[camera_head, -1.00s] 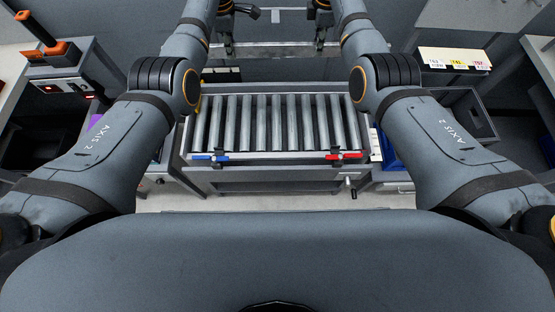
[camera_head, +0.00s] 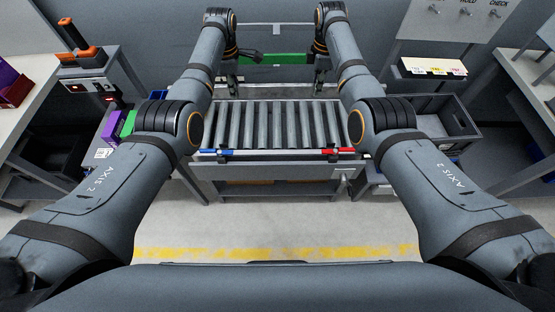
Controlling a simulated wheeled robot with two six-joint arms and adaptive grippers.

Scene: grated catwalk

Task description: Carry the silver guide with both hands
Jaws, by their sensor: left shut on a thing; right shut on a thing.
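The silver guide (camera_head: 275,89) appears as a thin pale bar running left to right just beyond the roller conveyor. My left gripper (camera_head: 233,90) is at its left part and my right gripper (camera_head: 318,88) is at its right part. Both are shut on it, though the fingers are small and the exact contact is hard to see. The guide looks about level. The roller conveyor (camera_head: 275,126) lies nearer to me, between my two arms.
A blue and red strip with black clamps (camera_head: 270,152) runs along the conveyor's near edge. A bench with an orange-handled device (camera_head: 78,50) stands left. A dark grey crate (camera_head: 440,122) and a label board (camera_head: 433,67) are right. Floor with a yellow stripe (camera_head: 270,253) is clear in front.

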